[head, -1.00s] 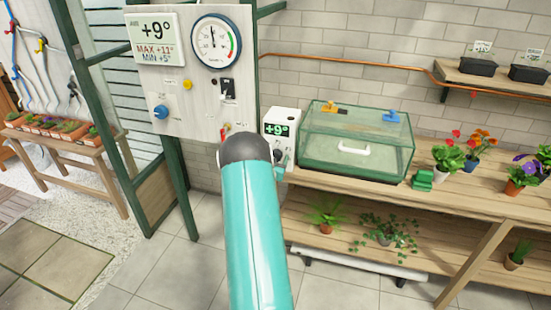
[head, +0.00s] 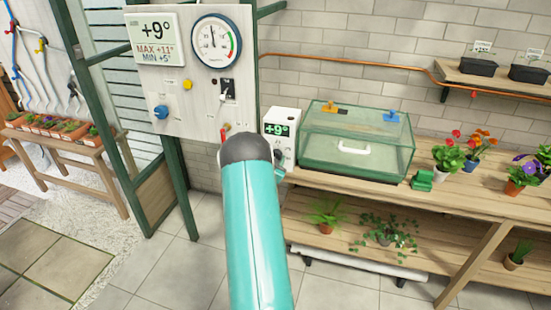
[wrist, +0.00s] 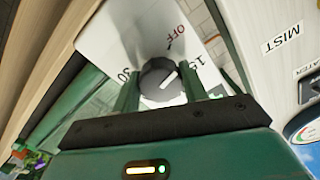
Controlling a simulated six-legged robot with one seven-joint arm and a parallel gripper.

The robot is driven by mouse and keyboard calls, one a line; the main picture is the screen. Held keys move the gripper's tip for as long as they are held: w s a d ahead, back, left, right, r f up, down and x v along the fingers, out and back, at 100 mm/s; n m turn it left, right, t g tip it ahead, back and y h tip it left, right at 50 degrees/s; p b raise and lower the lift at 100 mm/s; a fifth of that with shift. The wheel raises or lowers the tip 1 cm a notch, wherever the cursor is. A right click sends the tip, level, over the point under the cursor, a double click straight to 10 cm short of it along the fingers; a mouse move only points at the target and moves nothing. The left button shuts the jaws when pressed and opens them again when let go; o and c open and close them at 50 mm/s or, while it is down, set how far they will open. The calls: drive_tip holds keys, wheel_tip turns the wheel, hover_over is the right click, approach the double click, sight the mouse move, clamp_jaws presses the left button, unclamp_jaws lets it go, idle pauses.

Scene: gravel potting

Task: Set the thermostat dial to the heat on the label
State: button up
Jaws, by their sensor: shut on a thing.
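The thermostat is a white box (head: 283,117) on the wooden bench with a green +9° display, left of the glass case. Its dark round dial (wrist: 158,80) shows in the wrist view, with a white pointer mark aimed up and right, toward the 15 on the white face. OFF and what looks like 30 are also printed there. My gripper (wrist: 160,88) is shut on the dial, with one finger on each side. In the head view my own arm hides most of the gripper and the dial. I cannot make out a label giving the heat.
A panel (head: 190,112) with a +9° sign, gauge, blue knob, yellow button and switch stands left of the thermostat. A glass case (head: 355,150) stands close on its right. Potted flowers (head: 449,155) are farther right on the bench. A MIST label (wrist: 280,40) shows at right in the wrist view.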

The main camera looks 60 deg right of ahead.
drive_tip(key=m, duration=0.4)
drive_tip(key=shift+m, duration=0.4)
drive_tip(key=m, duration=1.6)
drive_tip(key=shift+r+g, duration=0.1)
drive_tip(key=shift+g, duration=0.2)
drive_tip(key=o, duration=1)
